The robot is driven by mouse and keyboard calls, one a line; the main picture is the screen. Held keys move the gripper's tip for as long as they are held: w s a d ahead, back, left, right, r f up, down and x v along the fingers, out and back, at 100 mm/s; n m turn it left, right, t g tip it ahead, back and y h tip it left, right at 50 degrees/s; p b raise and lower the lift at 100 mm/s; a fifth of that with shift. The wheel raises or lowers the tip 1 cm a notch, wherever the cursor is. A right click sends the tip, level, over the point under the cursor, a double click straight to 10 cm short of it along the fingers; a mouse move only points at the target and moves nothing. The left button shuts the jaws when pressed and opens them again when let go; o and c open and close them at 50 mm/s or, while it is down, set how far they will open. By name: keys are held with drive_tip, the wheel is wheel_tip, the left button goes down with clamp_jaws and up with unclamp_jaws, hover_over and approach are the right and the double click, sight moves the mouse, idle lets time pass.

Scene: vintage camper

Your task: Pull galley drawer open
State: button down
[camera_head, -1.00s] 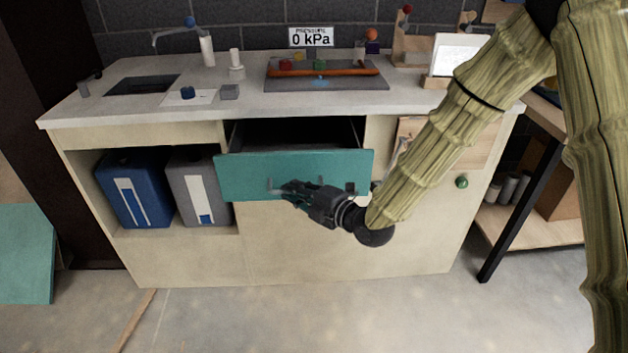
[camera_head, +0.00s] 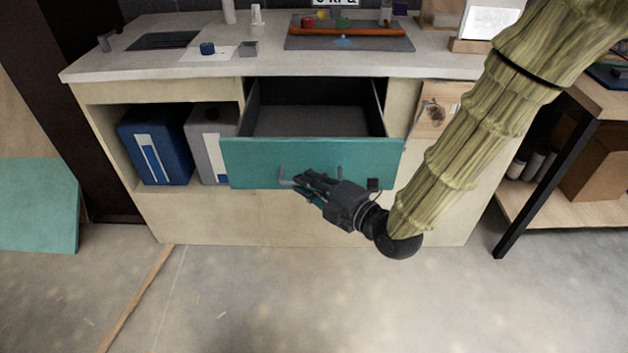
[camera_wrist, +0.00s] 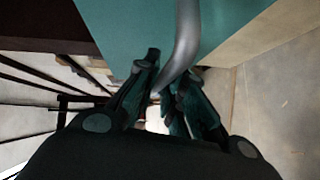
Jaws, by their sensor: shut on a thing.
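The galley drawer (camera_head: 247,165) has a teal front and stands pulled well out of the counter. Its grey inside shows and looks empty. Its metal handle (camera_head: 284,176) is on the front; in the wrist view the handle (camera_wrist: 187,40) is a curved grey bar running down between my fingers. My gripper (camera_head: 300,182) is at the drawer front, shut on the handle; in the wrist view its fingertips (camera_wrist: 166,75) lie on both sides of the bar. The drawer's teal front (camera_wrist: 120,25) fills the top of the wrist view. My fingers partly hide the handle.
The countertop (camera_head: 110,65) above holds a tray (camera_head: 300,41) with small objects. A blue container (camera_head: 155,150) and a grey container (camera_head: 208,135) stand in the open shelf at left. A shelf unit with a black leg (camera_head: 530,195) is at right. The floor in front is clear.

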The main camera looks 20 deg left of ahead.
drive_tip(key=shift+s+a, duration=0.2)
drive_tip(key=shift+s, duration=0.05)
drive_tip(key=c, duration=1.5)
unclamp_jaws()
drive_tip(key=shift+a, duration=0.15)
drive_tip(key=shift+w+d, duration=0.1)
drive_tip(key=shift+d, duration=0.15)
drive_tip(key=shift+d, duration=0.1)
drive_tip(key=v, duration=1.2)
